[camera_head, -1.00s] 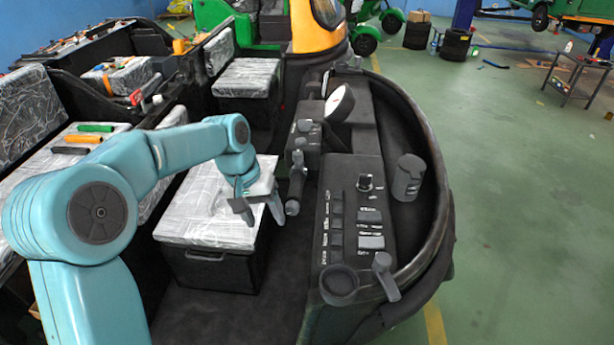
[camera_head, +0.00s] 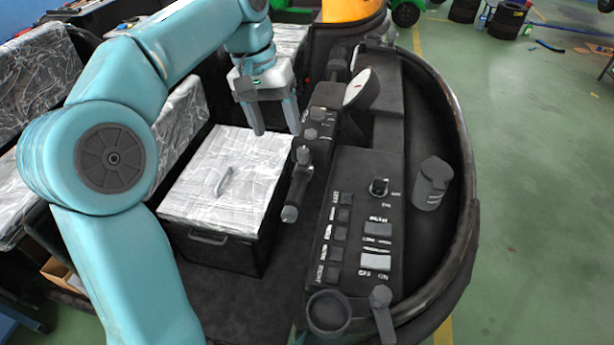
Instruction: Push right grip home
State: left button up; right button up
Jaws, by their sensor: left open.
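A dark handlebar with a near grip (camera_head: 298,187) stands between the seat box and the dashboard. I take this near grip as the right one; whether it is fully seated I cannot tell. My left gripper (camera_head: 275,126) is open, fingers pointing down, apart from the near grip and further back, above the far edge of the seat box. Nothing shows between its fingers. A small grey elongated piece (camera_head: 224,181) lies on the seat top. My right gripper is not in view.
The plastic-wrapped seat box (camera_head: 190,205) is left of the handlebar. The black dashboard (camera_head: 350,225) with switches and a white gauge (camera_head: 356,87) is on the right, inside a curved front shell (camera_head: 468,190).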

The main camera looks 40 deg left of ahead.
aim_at(296, 185)
pick_arm(q)
jog(key=d+f, duration=0.1)
jog(key=f, duration=0.3)
jog(key=d+f, duration=0.1)
jog(key=f, duration=0.4)
jog(key=w+d+f, duration=0.1)
jog(key=f, duration=0.4)
jog(key=shift+f, duration=0.55)
jog(key=shift+w+f, duration=0.1)
jog(key=shift+f, duration=0.15)
jog(key=shift+w+d, duration=0.1)
jog(key=shift+d, duration=0.05)
